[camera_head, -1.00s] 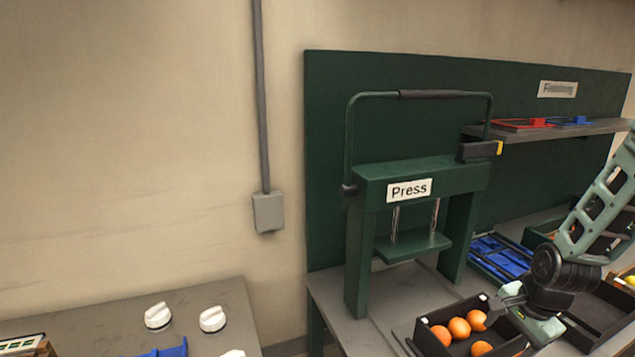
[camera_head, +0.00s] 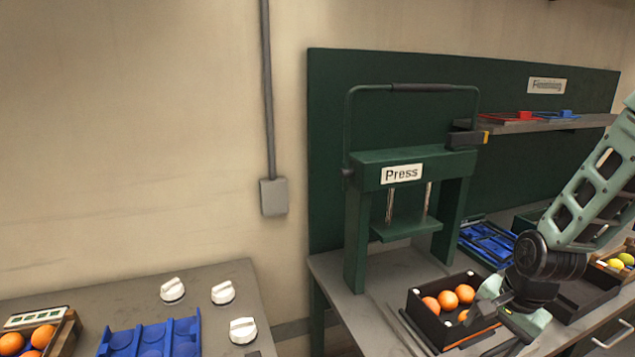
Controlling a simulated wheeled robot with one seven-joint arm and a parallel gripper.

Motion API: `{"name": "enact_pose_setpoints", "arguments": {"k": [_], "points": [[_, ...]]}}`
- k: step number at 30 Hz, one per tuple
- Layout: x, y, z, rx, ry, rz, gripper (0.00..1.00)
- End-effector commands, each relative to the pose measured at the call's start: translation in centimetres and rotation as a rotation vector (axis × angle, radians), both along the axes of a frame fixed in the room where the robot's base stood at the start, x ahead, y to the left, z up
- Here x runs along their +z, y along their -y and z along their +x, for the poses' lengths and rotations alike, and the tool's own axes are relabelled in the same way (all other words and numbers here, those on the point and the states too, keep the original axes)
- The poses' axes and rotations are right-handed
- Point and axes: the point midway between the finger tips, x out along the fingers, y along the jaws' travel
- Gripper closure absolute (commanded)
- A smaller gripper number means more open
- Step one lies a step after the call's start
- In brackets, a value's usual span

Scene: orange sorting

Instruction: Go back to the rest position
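My gripper (camera_head: 492,308) is at the right, in front of and over the right side of a black crate (camera_head: 425,318) of oranges (camera_head: 447,299). Its fingers are small and partly hidden against the crate, so I cannot tell whether they are open or shut, or whether they touch an orange. My arm reaches in from the right edge.
A green press (camera_head: 398,172) stands behind the crate. Blue trays (camera_head: 487,243) lie right of it, under a shelf (camera_head: 540,125). At lower left, a grey table (camera_head: 235,285) bears white knobs (camera_head: 172,290), a blue tray (camera_head: 155,338) and a crate with oranges (camera_head: 40,337).

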Motion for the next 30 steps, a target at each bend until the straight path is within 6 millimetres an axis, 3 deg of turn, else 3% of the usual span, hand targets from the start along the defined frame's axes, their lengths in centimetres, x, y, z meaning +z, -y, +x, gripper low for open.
{"name": "enact_pose_setpoints", "arguments": {"k": [5,10,15,17,22,25,30], "points": [[1.0,-4.6,-1.7,0.234,-0.001,-0.026,0.30],[2.3,-9.9,-5.2,0.553,-0.005,-0.063,0.30],[3.6,-15.9,-12.3,1.033,-0.008,-0.119,0.30],[3.9,-17.3,-15.1,1.207,-0.008,-0.140,0.30],[4.4,-18.9,-20.8,1.541,-0.016,-0.179,0.30],[4.6,-19.1,-22.3,1.629,-0.018,-0.189,0.30],[4.7,-19.1,-22.7,1.656,-0.020,-0.191,0.30]]}}
